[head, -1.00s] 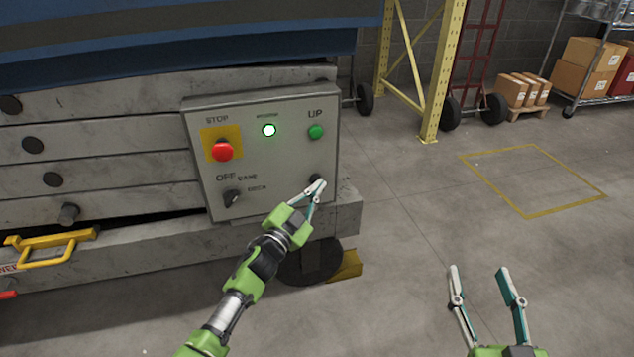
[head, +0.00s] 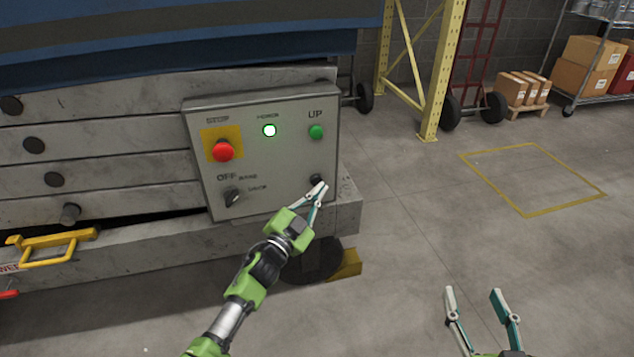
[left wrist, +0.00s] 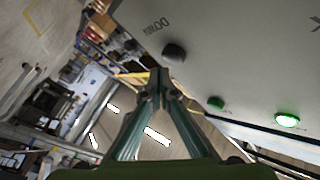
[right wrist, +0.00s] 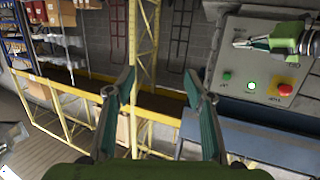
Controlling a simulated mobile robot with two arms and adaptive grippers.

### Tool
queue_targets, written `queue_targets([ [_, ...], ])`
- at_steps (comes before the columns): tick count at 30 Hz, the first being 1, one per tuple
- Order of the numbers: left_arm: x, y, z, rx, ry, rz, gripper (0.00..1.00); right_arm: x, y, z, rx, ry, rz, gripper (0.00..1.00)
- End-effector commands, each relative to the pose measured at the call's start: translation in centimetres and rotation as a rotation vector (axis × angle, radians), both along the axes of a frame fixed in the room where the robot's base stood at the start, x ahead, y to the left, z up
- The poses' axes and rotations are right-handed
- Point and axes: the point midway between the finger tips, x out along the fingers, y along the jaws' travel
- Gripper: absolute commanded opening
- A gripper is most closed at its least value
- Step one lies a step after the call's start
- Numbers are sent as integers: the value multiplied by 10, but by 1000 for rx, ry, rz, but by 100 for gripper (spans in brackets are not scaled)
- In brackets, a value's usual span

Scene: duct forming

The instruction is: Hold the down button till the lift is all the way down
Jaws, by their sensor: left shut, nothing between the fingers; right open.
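The grey control panel (head: 265,108) is on the side of the lift (head: 110,122). The lift's grey arms lie stacked nearly flat under the blue deck (head: 170,35), with a dark gap above the base. The black down button (head: 316,179) is at the panel's lower right; it also shows in the left wrist view (left wrist: 174,53) beside its DOWN label. My left gripper (head: 323,187) is shut and empty, its tips just in front of and below the button; they look apart from it. My right gripper (head: 473,292) is open and empty over the floor, right of the lift.
The panel also carries a red stop button (head: 223,151), a lit green lamp (head: 269,130), a green up button (head: 316,132) and a dark selector knob (head: 232,196). A yellow rack post (head: 441,75) and hand truck wheels stand behind.

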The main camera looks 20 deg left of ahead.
Motion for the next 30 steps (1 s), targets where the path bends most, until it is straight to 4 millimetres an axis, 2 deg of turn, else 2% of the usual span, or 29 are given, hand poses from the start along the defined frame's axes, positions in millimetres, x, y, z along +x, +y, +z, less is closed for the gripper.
queue_targets([
  [4, -3, -3, 0, 0, 1, -1, 0, 0, 0, -1, -7, 19, 2, 49],
  [18, -23, -16, 1, -1, 0, 0, 0, -19, -10, -47, -57, 233, -12, 49],
  [30, -40, -27, 0, -1, 2, 0, 0, -39, -20, -77, -94, 392, -24, 49],
])
